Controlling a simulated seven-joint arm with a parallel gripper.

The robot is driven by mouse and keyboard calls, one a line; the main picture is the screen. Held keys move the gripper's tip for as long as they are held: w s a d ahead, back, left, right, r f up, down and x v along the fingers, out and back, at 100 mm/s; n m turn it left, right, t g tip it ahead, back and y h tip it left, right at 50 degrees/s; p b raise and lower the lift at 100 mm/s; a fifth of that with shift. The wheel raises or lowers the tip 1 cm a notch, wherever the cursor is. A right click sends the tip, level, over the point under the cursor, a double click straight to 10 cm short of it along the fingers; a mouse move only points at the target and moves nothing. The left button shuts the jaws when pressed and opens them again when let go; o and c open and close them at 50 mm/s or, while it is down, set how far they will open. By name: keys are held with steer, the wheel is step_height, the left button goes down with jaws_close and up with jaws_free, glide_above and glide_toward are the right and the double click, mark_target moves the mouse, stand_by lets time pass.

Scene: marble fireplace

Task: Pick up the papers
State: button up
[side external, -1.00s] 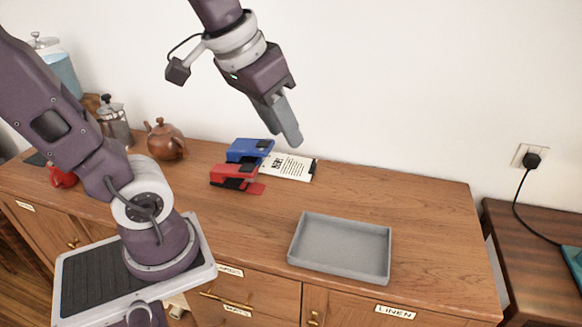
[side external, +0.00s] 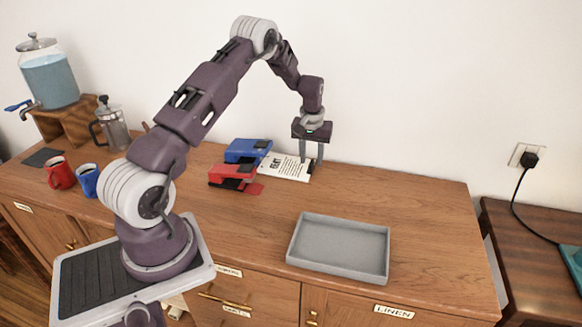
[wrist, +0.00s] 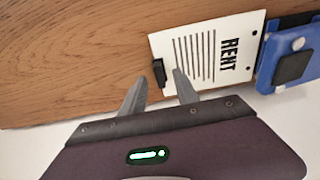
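The papers (side external: 286,166) are white sheets with "RENT" printed on them, lying on the wooden cabinet top near the wall. They also show in the wrist view (wrist: 203,48), with a small black clip (wrist: 159,72) at one edge. My gripper (side external: 311,160) points down over the clip end of the papers. Its two fingers are apart in the wrist view (wrist: 158,80), on either side of the clip edge, with nothing held between them. I cannot tell exactly how high the fingertips are above the surface.
A blue hole punch (side external: 247,150) adjoins the papers' left end, with a red one (side external: 233,177) in front. An empty grey tray (side external: 340,226) stands at the front right. Mugs, a French press and a drink dispenser (side external: 48,78) stand at left.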

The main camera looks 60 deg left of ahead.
steer(key=shift+f, duration=0.7)
jaws_close()
steer(key=shift+r, duration=0.2)
